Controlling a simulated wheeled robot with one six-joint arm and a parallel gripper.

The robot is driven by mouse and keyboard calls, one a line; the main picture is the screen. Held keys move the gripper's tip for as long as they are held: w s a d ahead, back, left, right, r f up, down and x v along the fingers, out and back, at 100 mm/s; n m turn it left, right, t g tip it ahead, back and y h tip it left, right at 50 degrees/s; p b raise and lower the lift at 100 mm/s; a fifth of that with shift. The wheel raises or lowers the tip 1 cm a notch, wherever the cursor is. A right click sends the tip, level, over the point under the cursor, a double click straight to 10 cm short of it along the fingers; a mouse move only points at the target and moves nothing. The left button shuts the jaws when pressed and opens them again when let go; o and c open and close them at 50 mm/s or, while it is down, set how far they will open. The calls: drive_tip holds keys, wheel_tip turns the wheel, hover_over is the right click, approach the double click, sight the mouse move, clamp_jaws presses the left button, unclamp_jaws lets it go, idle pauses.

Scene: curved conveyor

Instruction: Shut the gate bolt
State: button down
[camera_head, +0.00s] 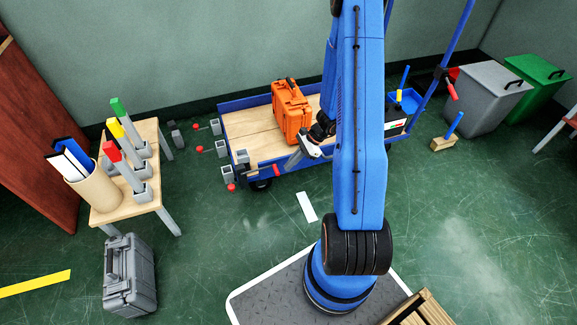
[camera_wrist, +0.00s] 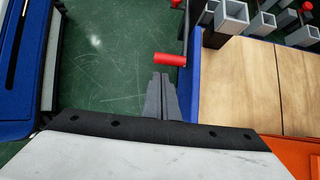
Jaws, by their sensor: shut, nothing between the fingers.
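A blue-sided cart with a plywood deck (camera_head: 250,133) stands by the wall. A red bolt handle (camera_head: 277,170) sits on its near side rail; it also shows in the wrist view as a red cylinder (camera_wrist: 170,59) lying crosswise beside the blue rail (camera_wrist: 196,70). My gripper (camera_head: 289,166) is at the cart's near side, close to the handle. In the wrist view my gripper (camera_wrist: 161,77) is shut and empty, its tips just short of the red handle. I cannot tell whether they touch it. The bolt's rod and socket are not clear.
An orange case (camera_head: 291,110) stands on the deck near my wrist. Grey square posts (camera_head: 221,149) and red knobs (camera_head: 231,187) are at the cart's left end. A small table (camera_head: 140,180) and grey case (camera_head: 130,275) stand left. Floor between is mostly clear.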

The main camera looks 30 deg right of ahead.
drive_tip(key=d+v, duration=0.1)
drive_tip(key=v, duration=1)
drive_tip(key=shift+f, duration=0.3)
drive_tip(key=s+a+r+n+h, duration=0.25)
drive_tip(key=a+r+n, duration=0.35)
drive_tip(key=r, duration=0.6)
drive_tip(key=s+a+r+n+h, duration=0.1)
drive_tip(key=s+a+r+n, duration=0.3)
drive_tip(key=a+r, duration=0.5)
drive_tip(key=s+a+r+n+t+h, duration=0.3)
drive_tip(key=s+r+n, duration=0.7)
drive_tip(key=s+r, duration=0.5)
drive_tip(key=shift+s+a+r+h, duration=0.25)
drive_tip(key=shift+s+a+h, duration=0.3)
drive_tip(key=shift+s, duration=0.75)
